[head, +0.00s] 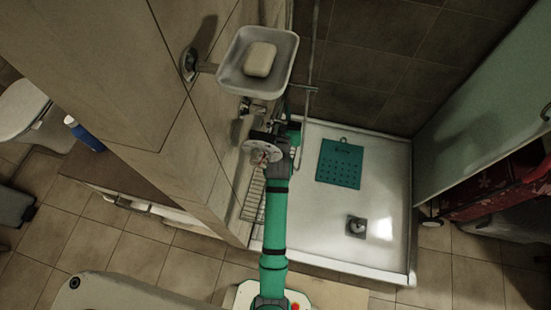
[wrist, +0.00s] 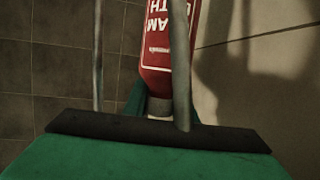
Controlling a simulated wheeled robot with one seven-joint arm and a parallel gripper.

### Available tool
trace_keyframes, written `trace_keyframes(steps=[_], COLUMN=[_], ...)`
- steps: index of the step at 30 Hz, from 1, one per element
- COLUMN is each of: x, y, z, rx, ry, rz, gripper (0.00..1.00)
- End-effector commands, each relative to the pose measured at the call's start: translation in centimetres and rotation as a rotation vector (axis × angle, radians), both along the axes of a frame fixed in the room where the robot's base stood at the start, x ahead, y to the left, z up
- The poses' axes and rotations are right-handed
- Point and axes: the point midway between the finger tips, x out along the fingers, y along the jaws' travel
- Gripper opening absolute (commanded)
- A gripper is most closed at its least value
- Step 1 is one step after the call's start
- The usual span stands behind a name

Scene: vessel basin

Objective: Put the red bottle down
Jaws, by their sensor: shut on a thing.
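The red bottle (wrist: 158,45) shows at the top centre of the wrist view. It has white lettering that reads upside down and a pale cap end (wrist: 159,106) toward the bottom of the picture. My gripper (wrist: 160,98) is shut on the red bottle near its cap end; its fingers are mostly hidden behind a grey bar and my green wrist part. In the head view my green arm reaches toward the shower corner, and the bottle cannot be made out clearly there.
A soap dish (head: 232,78) with a pale soap bar (head: 260,60) juts from the wall above my arm's end. A wire rack (head: 253,197) is left of my arm. The white shower tray (head: 325,225) holds a teal mat (head: 340,164) and a drain (head: 357,228); much of it is clear.

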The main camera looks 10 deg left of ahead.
Motion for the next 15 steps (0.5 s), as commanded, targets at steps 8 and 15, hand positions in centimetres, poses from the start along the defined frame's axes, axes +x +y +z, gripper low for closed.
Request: trace_keyframes(steps=[8, 15], x=[-0.1, 0.0], y=[0.2, 0.2], z=[-4.6, -6.3], rx=[0.0, 0.0], ry=[0.002, 0.001], rz=[0.003, 0.003], gripper=[0.0, 0.0])
